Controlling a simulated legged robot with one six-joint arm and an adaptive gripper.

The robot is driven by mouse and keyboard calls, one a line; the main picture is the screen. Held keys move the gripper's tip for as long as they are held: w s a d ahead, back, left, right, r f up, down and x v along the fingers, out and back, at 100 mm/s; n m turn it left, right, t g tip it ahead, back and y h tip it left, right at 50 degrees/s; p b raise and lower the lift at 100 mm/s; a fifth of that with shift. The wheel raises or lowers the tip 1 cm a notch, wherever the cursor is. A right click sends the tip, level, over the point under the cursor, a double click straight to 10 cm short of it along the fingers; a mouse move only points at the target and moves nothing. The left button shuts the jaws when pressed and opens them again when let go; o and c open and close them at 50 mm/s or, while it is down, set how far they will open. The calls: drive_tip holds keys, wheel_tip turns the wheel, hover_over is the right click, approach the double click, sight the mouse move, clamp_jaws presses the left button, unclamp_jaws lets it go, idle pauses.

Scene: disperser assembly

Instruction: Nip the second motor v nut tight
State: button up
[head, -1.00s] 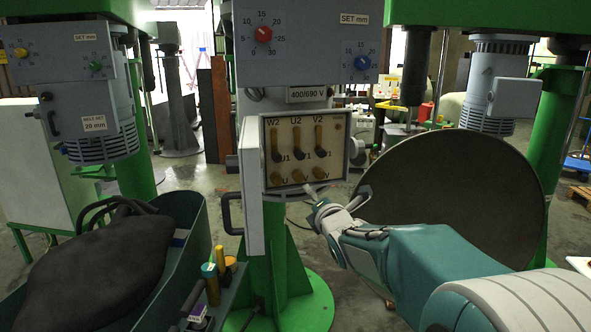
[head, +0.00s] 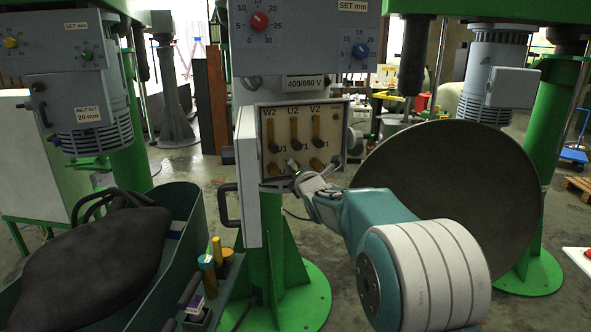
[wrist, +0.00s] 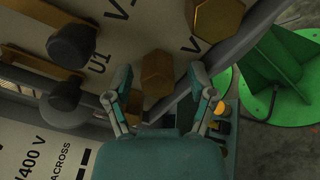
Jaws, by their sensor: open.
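The open terminal box (head: 262,183), marked W2, U2 and V2, has brass bars with dark knobs and a bottom row of brass nuts. My gripper (head: 293,165) is at the middle of that bottom row and covers the middle nut there. In the wrist view my gripper (wrist: 160,78) is open. A brass hex nut (wrist: 157,70) shows between its fingertips, with a visible gap to each finger. Another brass nut (wrist: 217,18) is at the upper right, beside a V label. Whether the fingers are level with the nut in depth cannot be told.
The box's grey open door (head: 249,190) stands at the left, with a black handle. Dark knobs (wrist: 72,45) stick out left of my fingers. A large round disc (head: 450,190) stands at the right behind my arm. A green trough (head: 185,250) is at the lower left.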

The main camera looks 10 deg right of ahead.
drive_tip(key=shift+w, duration=0.1)
clamp_jaws()
